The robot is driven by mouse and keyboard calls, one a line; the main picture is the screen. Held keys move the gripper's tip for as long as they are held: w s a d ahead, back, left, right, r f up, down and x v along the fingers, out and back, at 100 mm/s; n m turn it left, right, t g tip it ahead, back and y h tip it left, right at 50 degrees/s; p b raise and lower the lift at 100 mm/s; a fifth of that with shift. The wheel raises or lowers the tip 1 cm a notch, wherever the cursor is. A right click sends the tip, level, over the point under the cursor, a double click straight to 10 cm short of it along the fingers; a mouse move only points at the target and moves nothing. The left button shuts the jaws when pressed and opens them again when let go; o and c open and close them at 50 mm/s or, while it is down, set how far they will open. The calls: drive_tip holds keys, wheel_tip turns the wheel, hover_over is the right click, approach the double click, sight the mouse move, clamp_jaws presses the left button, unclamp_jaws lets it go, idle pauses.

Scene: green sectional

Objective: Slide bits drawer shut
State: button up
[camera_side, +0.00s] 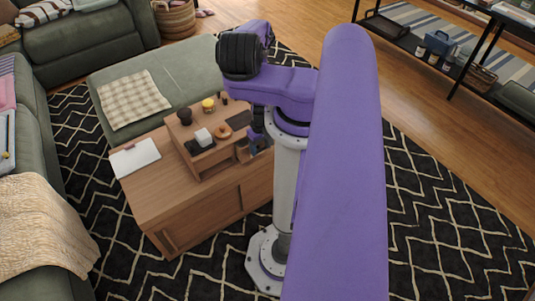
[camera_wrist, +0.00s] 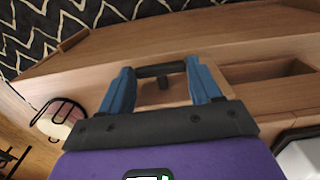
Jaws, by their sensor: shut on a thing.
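A small wooden desk organizer (camera_side: 215,169) stands on the wooden cabinet. In the side view my gripper (camera_side: 257,142) is at its right end, partly behind my arm. In the wrist view the two blue fingers of my gripper (camera_wrist: 160,72) are on either side of a dark bar handle and shut on it. The wooden bits drawer (camera_wrist: 180,92) shows between the fingers, below the handle. Its front is mostly hidden in the side view, so I cannot tell how far it stands out.
An open slot (camera_wrist: 270,77) lies right of the drawer in the wrist view. A donut (camera_side: 222,131), a white block (camera_side: 203,137) and a yellow-topped jar (camera_side: 208,105) stand on the organizer. A white pad (camera_side: 135,157) lies on the cabinet (camera_side: 200,212). A green ottoman (camera_side: 190,72) stands behind.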

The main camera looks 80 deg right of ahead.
drive_tip(key=shift+w+d, duration=1.45)
drive_tip(key=shift+d, duration=0.1)
drive_tip(key=o, duration=1.5)
drive_tip(key=shift+a, duration=0.1)
wheel_tip(320, 180, up, 17)
drive_tip(key=shift+r, duration=0.2)
